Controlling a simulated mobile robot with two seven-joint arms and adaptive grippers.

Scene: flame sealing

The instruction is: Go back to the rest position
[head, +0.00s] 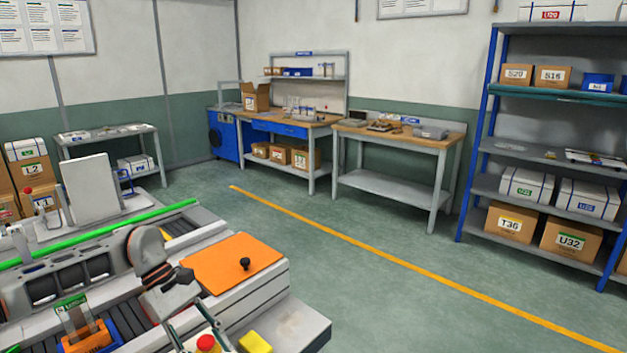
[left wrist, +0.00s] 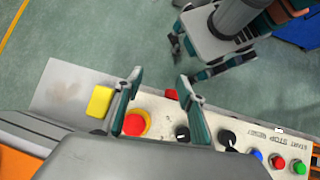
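My left gripper (head: 198,328) is low in the head view at the machine's control panel. In the left wrist view its two fingers (left wrist: 159,82) are spread apart with nothing between the tips. The panel (left wrist: 258,150) lies below them. A red mushroom button (left wrist: 135,123) on a yellow base is near the left finger; it also shows in the head view (head: 205,343). My right gripper (left wrist: 215,50) is at the top right of the left wrist view, above the floor; its opening is unclear. It is not in the head view.
A yellow block (left wrist: 100,101) lies beside the red button. The machine carries an orange plate (head: 235,262) with a black knob. Workbenches (head: 395,135) and a blue shelf rack (head: 535,92) with boxes stand behind. The green floor (head: 350,290) between is clear.

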